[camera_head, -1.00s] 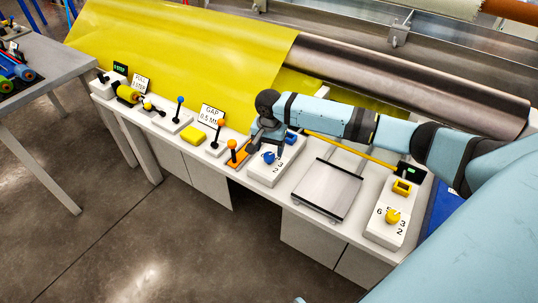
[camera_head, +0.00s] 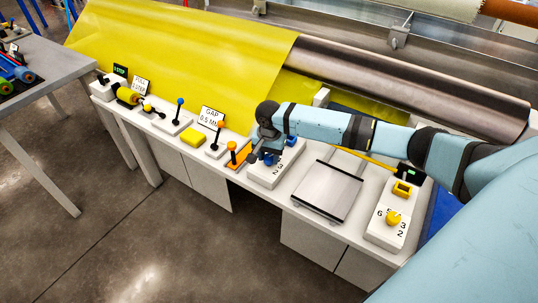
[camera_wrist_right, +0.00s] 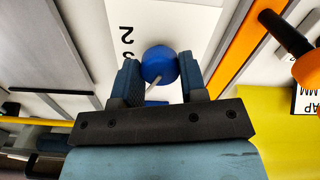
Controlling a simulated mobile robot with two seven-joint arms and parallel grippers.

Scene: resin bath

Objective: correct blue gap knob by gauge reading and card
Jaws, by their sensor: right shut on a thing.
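The blue gap knob (camera_head: 268,159) sits on a white numbered panel on the bench and is partly hidden by my right gripper (camera_head: 262,152). In the right wrist view the round blue knob (camera_wrist_right: 159,65) lies between the two dark fingers of the right gripper (camera_wrist_right: 160,78), which is shut on it. The digit 2 shows beside the knob, and its pointer is partly seen. The card (camera_head: 211,117) reads GAP 0.5 MM. A small black display (camera_head: 409,171) has green digits too small to read. My left gripper is not in view.
A yellow knob (camera_head: 393,218) stands on a numbered panel at the right. A flat grey plate (camera_head: 327,190) lies between the panels. An orange-handled lever (camera_head: 233,147) stands close left of the right gripper. Yellow sheet (camera_head: 190,50) and a dark roller (camera_head: 400,80) lie behind.

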